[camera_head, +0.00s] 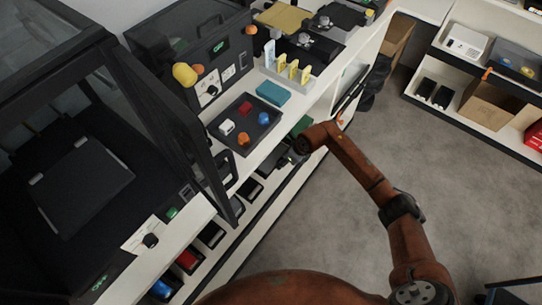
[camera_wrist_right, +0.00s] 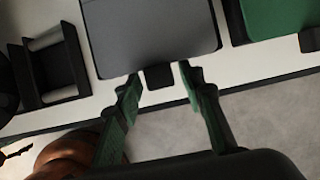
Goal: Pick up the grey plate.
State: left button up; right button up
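In the right wrist view a flat grey plate (camera_wrist_right: 150,36) with rounded corners lies on a white shelf. A small black tab (camera_wrist_right: 158,77) sticks out from its near edge. My right gripper (camera_wrist_right: 158,80) is open, with one green-and-black finger on each side of the tab. I cannot tell whether either finger touches it. In the head view my right arm reaches to the shelf below the white worktop, and the plate is hard to make out there. My left gripper is not in view.
A green plate (camera_wrist_right: 280,18) lies right of the grey one, and a black holder with a pale roller (camera_wrist_right: 50,65) stands left. In the head view a dark tray (camera_head: 262,140) with small coloured parts is on the worktop. A large black-framed machine (camera_head: 165,120) stands left. Grey floor (camera_head: 340,225) is clear.

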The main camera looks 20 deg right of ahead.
grip_shut()
dwell(0.5)
jog(key=shift+r, duration=0.5)
notch_tip(320, 180, up, 3)
jog(key=shift+p, duration=0.9)
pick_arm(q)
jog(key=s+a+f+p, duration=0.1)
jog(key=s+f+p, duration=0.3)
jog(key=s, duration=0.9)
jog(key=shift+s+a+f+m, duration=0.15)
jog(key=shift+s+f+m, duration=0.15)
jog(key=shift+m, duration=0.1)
pick_arm(e)
jog(key=s+d, duration=1.1)
jog(key=s, duration=0.3)
jog(key=shift+f, duration=0.25)
jog(key=shift+s, duration=0.1)
